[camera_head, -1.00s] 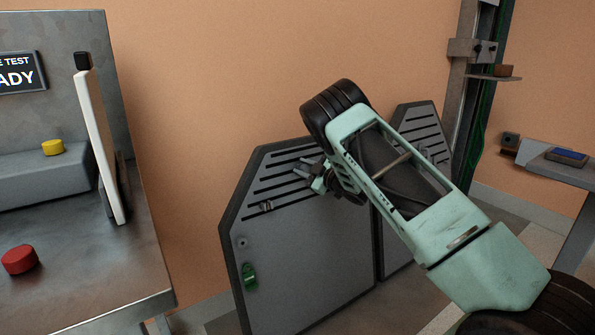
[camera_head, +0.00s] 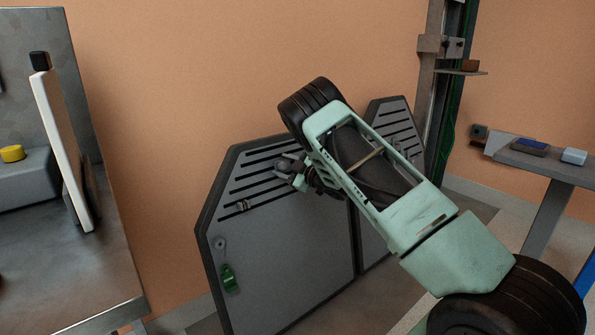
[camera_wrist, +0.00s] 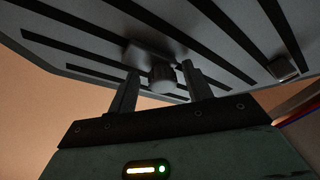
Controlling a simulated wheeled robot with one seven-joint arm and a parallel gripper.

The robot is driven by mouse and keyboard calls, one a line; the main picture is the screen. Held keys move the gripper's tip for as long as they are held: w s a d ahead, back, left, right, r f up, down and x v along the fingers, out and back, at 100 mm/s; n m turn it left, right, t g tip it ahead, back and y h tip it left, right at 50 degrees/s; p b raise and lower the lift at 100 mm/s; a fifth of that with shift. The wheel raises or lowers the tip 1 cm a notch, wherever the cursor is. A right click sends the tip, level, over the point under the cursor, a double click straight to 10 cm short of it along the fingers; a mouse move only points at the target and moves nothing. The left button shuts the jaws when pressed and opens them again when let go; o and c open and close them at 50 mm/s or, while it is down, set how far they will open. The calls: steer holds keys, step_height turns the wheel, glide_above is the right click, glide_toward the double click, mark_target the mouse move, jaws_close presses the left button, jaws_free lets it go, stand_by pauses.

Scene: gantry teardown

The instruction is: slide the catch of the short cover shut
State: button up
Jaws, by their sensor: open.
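Two dark grey slotted covers lean near the orange wall; I cannot tell by size alone which is the short one. My gripper (camera_head: 287,166) is at the nearer cover's slotted upper part. In the wrist view its open fingers (camera_wrist: 160,86) stand either side of a round knob (camera_wrist: 162,76) on a block, probably the catch; contact is unclear.
A second small fitting (camera_wrist: 283,67) shows at the right in the wrist view. A metal bench (camera_head: 85,280) with an upright white panel (camera_head: 62,150) stands at left. A gantry post (camera_head: 432,90) and a side table (camera_head: 545,165) are at right.

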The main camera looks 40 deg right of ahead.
steer(key=p+v, duration=0.3)
steer(key=v, duration=1.4)
steer(key=shift+s+d, duration=0.1)
